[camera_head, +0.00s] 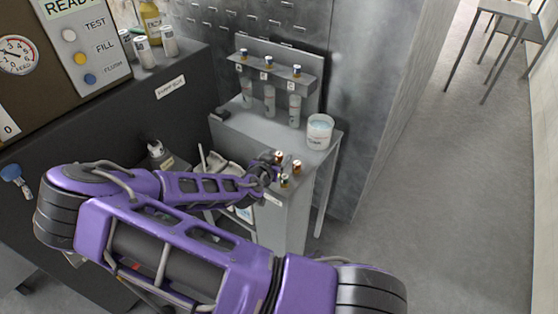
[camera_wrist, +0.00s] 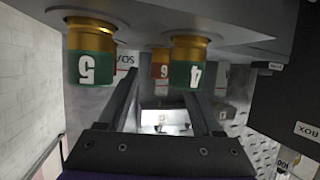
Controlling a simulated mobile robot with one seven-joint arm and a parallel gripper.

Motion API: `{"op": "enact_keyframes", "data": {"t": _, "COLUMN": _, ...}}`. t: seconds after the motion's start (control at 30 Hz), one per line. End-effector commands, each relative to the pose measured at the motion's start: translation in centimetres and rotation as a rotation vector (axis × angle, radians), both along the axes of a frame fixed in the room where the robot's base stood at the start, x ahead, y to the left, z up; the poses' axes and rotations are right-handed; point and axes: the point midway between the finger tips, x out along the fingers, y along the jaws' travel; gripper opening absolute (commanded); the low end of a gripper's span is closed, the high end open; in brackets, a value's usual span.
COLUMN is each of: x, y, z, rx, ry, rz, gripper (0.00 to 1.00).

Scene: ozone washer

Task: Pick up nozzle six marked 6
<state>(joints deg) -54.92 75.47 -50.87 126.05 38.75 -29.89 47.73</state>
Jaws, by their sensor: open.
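In the wrist view, which appears upside down, nozzle six (camera_wrist: 160,66) has a gold collar and a red band marked 6. It stands on the bench top beyond two green-banded nozzles, nozzle five (camera_wrist: 90,60) and nozzle four (camera_wrist: 188,62). My gripper (camera_wrist: 161,88) is open and empty, and nozzle six shows between its fingers, farther off. Nozzle four partly overlaps the right finger in the picture. In the head view my gripper (camera_head: 270,170) is at the bench's front corner beside the small nozzles; their numbers are too small to read there.
The grey bench (camera_head: 262,132) holds a white tub (camera_head: 319,131) near its right edge. Behind, a rack shelf (camera_head: 275,65) carries several small nozzles with clear tubes below. A dark control cabinet (camera_head: 130,110) stands left. Open floor (camera_head: 440,180) lies to the right.

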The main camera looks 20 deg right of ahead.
Motion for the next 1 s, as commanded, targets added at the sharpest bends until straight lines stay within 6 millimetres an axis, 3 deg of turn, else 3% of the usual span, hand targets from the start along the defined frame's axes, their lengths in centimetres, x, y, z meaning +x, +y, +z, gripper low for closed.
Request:
{"op": "enact_keyframes", "data": {"t": 0.13, "x": 1.18, "y": -1.1, "z": -0.66, "rx": -0.001, "ry": 0.0, "rz": -0.001, "gripper": 0.67}}
{"op": "enact_keyframes", "data": {"t": 0.4, "x": 1.41, "y": -1.26, "z": -0.77, "rx": -0.001, "ry": -0.001, "rz": 0.0, "gripper": 0.67}}
{"op": "enact_keyframes", "data": {"t": 0.77, "x": 1.38, "y": -1.23, "z": -0.77, "rx": 0.0, "ry": 0.0, "rz": 0.0, "gripper": 0.04}}
{"op": "enact_keyframes", "data": {"t": 0.8, "x": 1.38, "y": -1.23, "z": -0.77, "rx": 0.0, "ry": 0.0, "rz": 0.0, "gripper": 0.0}}
{"op": "enact_keyframes", "data": {"t": 1.0, "x": 1.39, "y": -1.23, "z": -0.76, "rx": -0.001, "ry": -0.001, "rz": 0.0, "gripper": 0.0}}
